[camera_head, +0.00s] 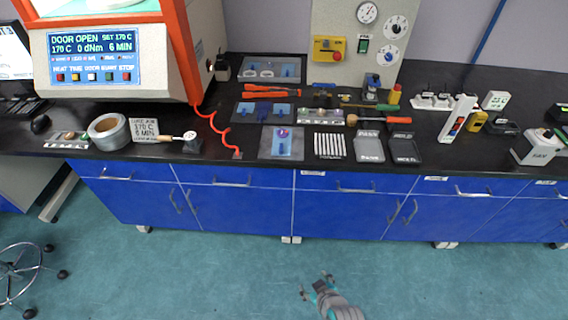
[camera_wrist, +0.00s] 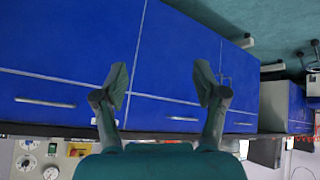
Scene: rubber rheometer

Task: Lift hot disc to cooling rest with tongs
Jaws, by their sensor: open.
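My gripper (camera_head: 318,286) is low in the head view, over the floor in front of the bench. It is open and empty; the wrist view shows its two fingers (camera_wrist: 160,82) spread apart, with blue cabinet fronts behind them. A white barred rack (camera_head: 329,146), which may be the cooling rest, lies on the bench near the front edge. A small pinkish-purple round piece (camera_head: 282,132) sits on a grey plate (camera_head: 281,152) to its left. I cannot tell whether it is the hot disc. A red-handled tool (camera_head: 270,87) lies farther back; I cannot tell whether it is the tongs.
The rheometer (camera_head: 95,58) at the left reads DOOR OPEN and 170 C. The floor (camera_head: 200,270) is clear near my gripper.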

